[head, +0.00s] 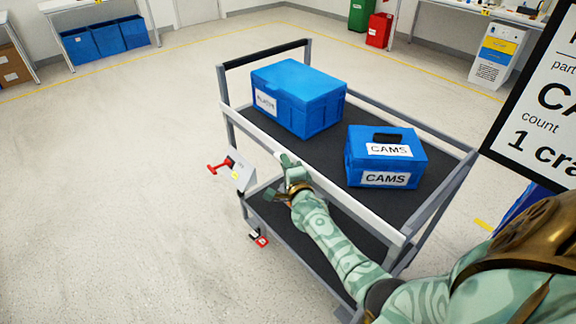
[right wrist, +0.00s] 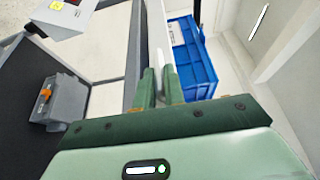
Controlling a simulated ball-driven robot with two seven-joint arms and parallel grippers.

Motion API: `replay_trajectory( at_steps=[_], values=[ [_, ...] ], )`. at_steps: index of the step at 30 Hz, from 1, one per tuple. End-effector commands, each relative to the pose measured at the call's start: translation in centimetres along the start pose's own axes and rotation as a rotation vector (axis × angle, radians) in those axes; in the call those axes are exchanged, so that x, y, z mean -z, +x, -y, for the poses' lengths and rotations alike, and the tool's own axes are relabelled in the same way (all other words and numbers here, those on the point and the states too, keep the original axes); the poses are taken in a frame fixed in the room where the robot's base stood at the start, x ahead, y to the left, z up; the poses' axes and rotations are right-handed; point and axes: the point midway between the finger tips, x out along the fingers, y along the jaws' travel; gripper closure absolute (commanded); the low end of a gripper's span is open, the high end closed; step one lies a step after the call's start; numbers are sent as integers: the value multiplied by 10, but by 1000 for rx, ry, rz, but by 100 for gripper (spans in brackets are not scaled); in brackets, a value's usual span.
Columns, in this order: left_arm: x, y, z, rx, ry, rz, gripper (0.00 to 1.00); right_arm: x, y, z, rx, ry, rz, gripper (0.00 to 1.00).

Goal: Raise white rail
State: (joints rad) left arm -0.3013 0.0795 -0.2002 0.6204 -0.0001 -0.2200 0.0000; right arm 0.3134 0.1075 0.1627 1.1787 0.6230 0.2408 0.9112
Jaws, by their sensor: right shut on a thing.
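The white rail (head: 350,205) runs along the near long side of the grey cart, at about the height of its upper shelf. In the right wrist view the white rail (right wrist: 156,35) runs down between the fingers. My right gripper (head: 287,162) is shut on the rail, left of its middle in the head view; its two green fingers (right wrist: 161,88) show on either side of the rail in the right wrist view. The exact contact is partly hidden by the fingers. My left gripper is not in view.
A grey switch box (head: 238,172) with a red handle (head: 218,166) sits at the cart's left corner. Two blue boxes, one larger (head: 300,98) and one labelled CAMS (head: 372,160), stand on the dark upper shelf (head: 335,160). Floor left of the cart is clear.

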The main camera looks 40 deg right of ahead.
Motion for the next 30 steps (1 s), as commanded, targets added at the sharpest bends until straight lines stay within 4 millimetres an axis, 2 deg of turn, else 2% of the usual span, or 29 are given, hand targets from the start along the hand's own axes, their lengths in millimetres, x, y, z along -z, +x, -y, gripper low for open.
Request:
replay_trajectory(
  at_steps=[5, 6, 8, 19, 23, 30],
  values=[
    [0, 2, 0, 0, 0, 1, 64, 0, 3, 5, 14, 0, -1, 100],
    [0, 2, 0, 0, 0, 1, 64, 0, 3, 5, 15, 0, -2, 84],
    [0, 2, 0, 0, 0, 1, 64, 0, 3, 5, 14, 0, -2, 67],
    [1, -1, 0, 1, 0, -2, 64, 0, -4, 2, 7, 0, -1, 67],
    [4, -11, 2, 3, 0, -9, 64, 1, -25, 5, 8, 0, -1, 67],
    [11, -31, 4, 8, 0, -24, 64, 0, -91, 5, 9, 1, -1, 67]
  ],
)
